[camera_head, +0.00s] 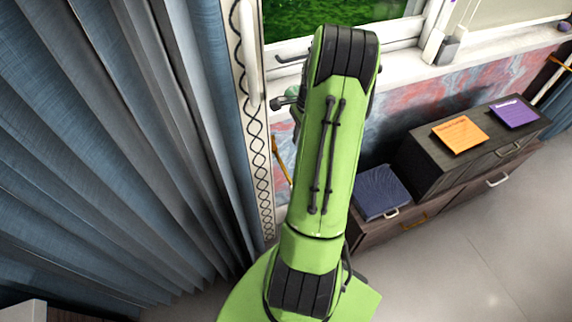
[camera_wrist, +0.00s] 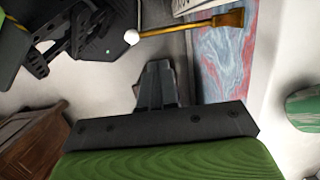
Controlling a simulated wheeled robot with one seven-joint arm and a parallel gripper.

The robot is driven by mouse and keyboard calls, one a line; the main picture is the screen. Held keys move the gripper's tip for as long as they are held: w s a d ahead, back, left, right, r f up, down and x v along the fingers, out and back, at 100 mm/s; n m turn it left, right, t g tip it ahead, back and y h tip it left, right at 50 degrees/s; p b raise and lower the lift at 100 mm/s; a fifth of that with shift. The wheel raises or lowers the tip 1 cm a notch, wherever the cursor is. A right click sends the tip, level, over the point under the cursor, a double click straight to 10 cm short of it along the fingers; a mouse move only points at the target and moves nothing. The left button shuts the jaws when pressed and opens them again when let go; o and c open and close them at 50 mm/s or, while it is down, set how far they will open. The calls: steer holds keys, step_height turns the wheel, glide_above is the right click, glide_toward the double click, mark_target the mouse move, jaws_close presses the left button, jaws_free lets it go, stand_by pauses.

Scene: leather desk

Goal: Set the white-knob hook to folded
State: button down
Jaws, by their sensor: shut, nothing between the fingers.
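The hook is a slim brass bar (camera_wrist: 185,28) in the wrist view, with a wider brass end (camera_wrist: 231,18) over the red-blue patterned panel. Its round white knob (camera_wrist: 131,37) is at the left end. My gripper (camera_wrist: 157,70) is shut and empty, its dark fingers just below the bar in the picture, with a gap visible between them. I cannot tell the depth between them. In the head view a brass strip (camera_head: 281,160) shows beside the curtain trim, left of my green arm; its knob is not visible there. My arm hides most of my gripper in that view.
A blue pleated curtain (camera_head: 130,130) fills the left. A window sill (camera_head: 480,63) is behind my arm. At right stand dark drawers (camera_head: 455,160) with an orange pad (camera_head: 460,134), a purple pad (camera_head: 515,111) and a blue book (camera_head: 381,191). Floor at lower right is clear.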

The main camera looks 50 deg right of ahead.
mark_target(287, 173)
steer(key=f+b, duration=0.1)
steer(key=f, duration=0.3)
steer(key=w+a+f+b, duration=0.1)
steer(key=f, duration=0.4)
steer(key=a+f+b, duration=0.1)
steer(key=f, duration=0.3)
steer(key=shift+w+a+f, duration=0.2)
steer(key=shift+w+f, duration=0.15)
steer(key=shift+f, duration=0.05)
steer(key=shift+d+f, duration=0.1)
